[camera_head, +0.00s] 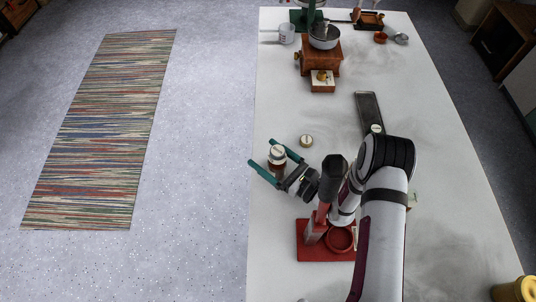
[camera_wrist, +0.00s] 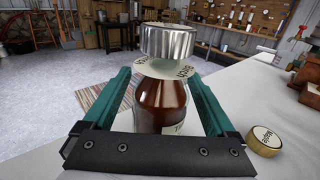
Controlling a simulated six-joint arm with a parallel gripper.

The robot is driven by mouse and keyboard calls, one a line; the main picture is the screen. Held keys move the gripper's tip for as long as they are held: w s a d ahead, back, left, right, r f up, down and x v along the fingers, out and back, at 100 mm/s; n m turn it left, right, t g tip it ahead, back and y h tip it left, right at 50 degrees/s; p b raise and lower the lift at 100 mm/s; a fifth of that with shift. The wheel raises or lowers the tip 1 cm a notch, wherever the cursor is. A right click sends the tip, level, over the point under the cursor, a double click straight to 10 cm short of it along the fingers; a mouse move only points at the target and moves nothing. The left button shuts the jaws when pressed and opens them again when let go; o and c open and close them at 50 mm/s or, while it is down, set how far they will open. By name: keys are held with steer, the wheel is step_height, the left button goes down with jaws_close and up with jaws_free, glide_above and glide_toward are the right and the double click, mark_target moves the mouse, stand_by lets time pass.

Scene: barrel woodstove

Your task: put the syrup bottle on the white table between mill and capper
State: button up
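The syrup bottle (camera_head: 277,158) is brown with a pale label and a ribbed metal cap, and stands upright near the white table's (camera_head: 285,105) left edge. My gripper (camera_head: 261,152) is around it, one green finger on each side. In the wrist view the bottle (camera_wrist: 161,105) shows between the fingers with a narrow gap on both sides, so the gripper looks open. The bottle's foot is hidden. The wooden mill (camera_head: 318,64) with a metal bowl stands farther back. A red-based device (camera_head: 312,253), probably the capper, stands nearer, partly hidden by my arm.
A small round labelled tin (camera_head: 306,141) lies right of the bottle, also in the wrist view (camera_wrist: 264,141). A long dark tray (camera_head: 367,108) lies farther right. A green device (camera_head: 300,18) and white mug (camera_head: 286,35) stand at the back. Bare table lies between mill and tin.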

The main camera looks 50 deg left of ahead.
mark_target(285, 168)
steer(key=shift+d+r, duration=0.1)
steer(key=shift+r, duration=0.05)
steer(key=d, duration=0.7)
steer(key=shift+w+d, duration=0.2)
steer(key=shift+w, duration=0.1)
steer(key=w+d+r+n+g+h, duration=0.1)
steer(key=w+d+r+n+h, duration=0.2)
steer(key=d+r, duration=0.5)
steer(key=w+d+r+n+g+h, duration=0.15)
steer(key=d+r+n, duration=0.25)
steer(key=r, duration=0.8)
steer(key=s+d+f+n+t+h, duration=0.1)
steer(key=s+d+n+t+h, duration=0.2)
steer(key=s+d+h, duration=0.8)
steer(key=s+d+n, duration=0.1)
steer(key=s+d, duration=0.3)
steer(key=s, duration=0.2)
steer(key=shift+d+f, duration=0.15)
steer(key=shift+d, duration=0.2)
